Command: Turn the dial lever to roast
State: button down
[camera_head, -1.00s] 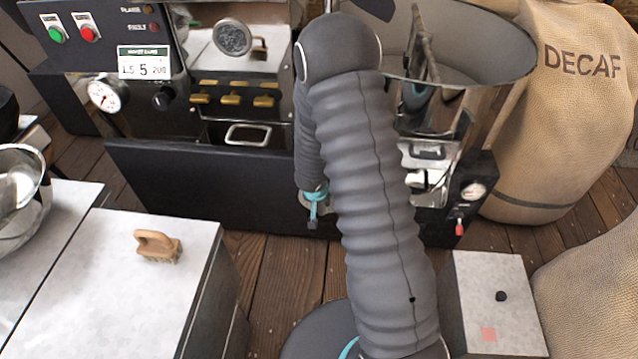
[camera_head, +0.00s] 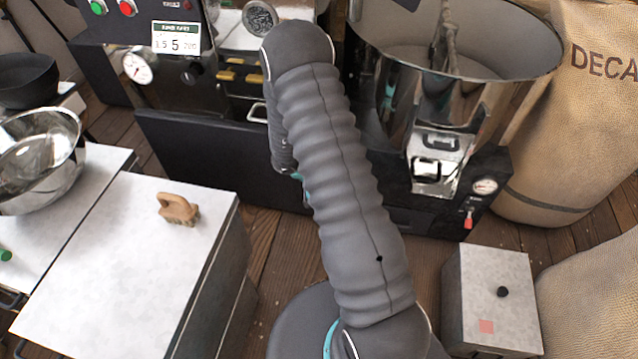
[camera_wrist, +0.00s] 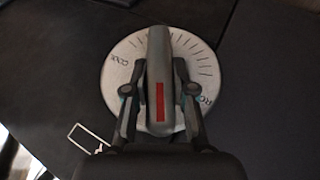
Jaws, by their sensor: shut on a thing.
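The round pale dial (camera_wrist: 118,86) shows in the wrist view on a dark panel. It has tick marks, the word COOL at its upper left and the start of a word, RO, at its lower right. The dial lever (camera_wrist: 158,45) is a grey bar with a red stripe, standing roughly upright in the picture across the dial. My gripper (camera_wrist: 161,78) is shut on the lever, one finger on each side. In the head view my arm hides the dial, the lever and most of the gripper.
A roasting machine with a dark front panel (camera_head: 215,155) stands behind my arm. A steel drum (camera_head: 470,95) and a DECAF sack (camera_head: 575,130) are at the right.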

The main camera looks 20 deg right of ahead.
jog(key=shift+d+f, duration=0.1)
jog(key=shift+f, duration=0.05)
dwell(0.3)
jog(key=c, duration=1)
grip_release()
jog(key=shift+d+f, duration=0.1)
jog(key=shift+o, duration=0.2)
jog(key=shift+a, duration=0.2)
jog(key=shift+a+r, duration=0.15)
jog(key=shift+r, duration=0.15)
jog(key=v, duration=1.1)
jog(key=shift+r, duration=0.15)
jog(key=shift+a, duration=0.1)
